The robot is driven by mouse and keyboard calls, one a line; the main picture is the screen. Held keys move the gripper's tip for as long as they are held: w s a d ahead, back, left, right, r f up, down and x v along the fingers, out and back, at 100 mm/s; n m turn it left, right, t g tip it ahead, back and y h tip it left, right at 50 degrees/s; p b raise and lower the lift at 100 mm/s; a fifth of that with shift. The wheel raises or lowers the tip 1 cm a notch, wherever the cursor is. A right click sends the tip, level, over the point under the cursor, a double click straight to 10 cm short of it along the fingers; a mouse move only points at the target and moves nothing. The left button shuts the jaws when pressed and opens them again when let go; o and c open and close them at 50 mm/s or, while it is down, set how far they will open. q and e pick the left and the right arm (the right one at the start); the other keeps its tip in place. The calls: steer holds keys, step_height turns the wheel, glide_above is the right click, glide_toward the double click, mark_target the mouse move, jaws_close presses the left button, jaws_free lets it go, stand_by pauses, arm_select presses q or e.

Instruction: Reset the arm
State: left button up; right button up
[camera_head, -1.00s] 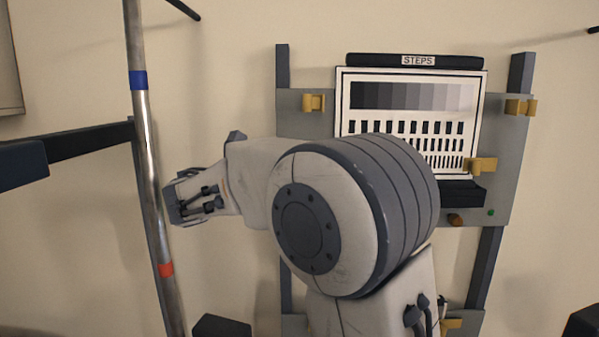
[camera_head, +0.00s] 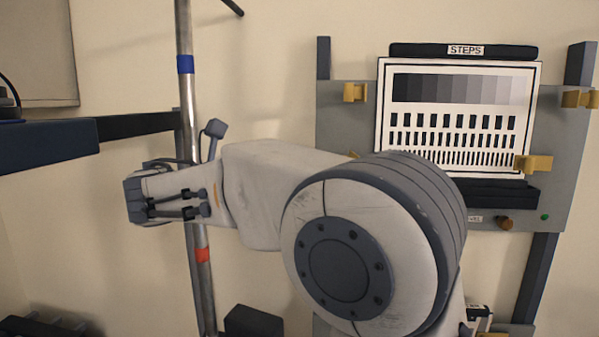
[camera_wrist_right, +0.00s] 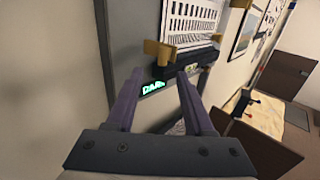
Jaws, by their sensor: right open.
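My right arm (camera_head: 365,235), pale grey with a large round dark-ringed joint, fills the middle of the head view. Its far link (camera_head: 170,195) reaches left and overlaps the metal pole in the picture; I cannot tell whether they touch. In the right wrist view my right gripper (camera_wrist_right: 159,76) is open, with nothing between its two dark fingers. It points toward the lower part of the chart board, and the gap to it is hard to judge. In the head view this gripper cannot be made out. My left gripper is in neither view.
The metal pole (camera_head: 185,100) has blue and red bands. A grey board (camera_head: 350,125) holds a test chart (camera_head: 460,88) labelled STEPS, with yellow clips (camera_head: 533,163). A green lit sign (camera_wrist_right: 154,87) sits below it. A dark horizontal beam (camera_head: 140,124) is at left.

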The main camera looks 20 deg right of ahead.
steer(key=s+a+f+m+y+b, duration=0.1)
steer(key=s+a+f+y, duration=0.15)
steer(key=f, duration=0.45)
steer(key=s+a+f+y+b, duration=0.1)
steer(key=s+f+y, duration=0.15)
steer(key=f, duration=0.45)
steer(key=s+a+f+m+y+b, duration=0.15)
steer(key=f+y, duration=0.25)
steer(key=f, duration=0.4)
steer(key=s+a+f+m+g+y+b, duration=0.1)
steer(key=s+a+f+m+y, duration=0.3)
steer(key=s+f, duration=0.5)
steer(key=s+a+f+m+g+y+b, duration=0.1)
steer(key=s+a+f+m+g+y, duration=0.1)
steer(key=s+a+f+m+y, duration=0.3)
steer(key=s+a+f+m, duration=0.1)
steer(key=s+a+f, duration=0.2)
steer(key=s+a, duration=0.1)
steer(key=shift+a+f+m+g+y, duration=0.15)
steer(key=shift+f+m+g+y, duration=0.15)
steer(key=shift+f+m+g, duration=0.1)
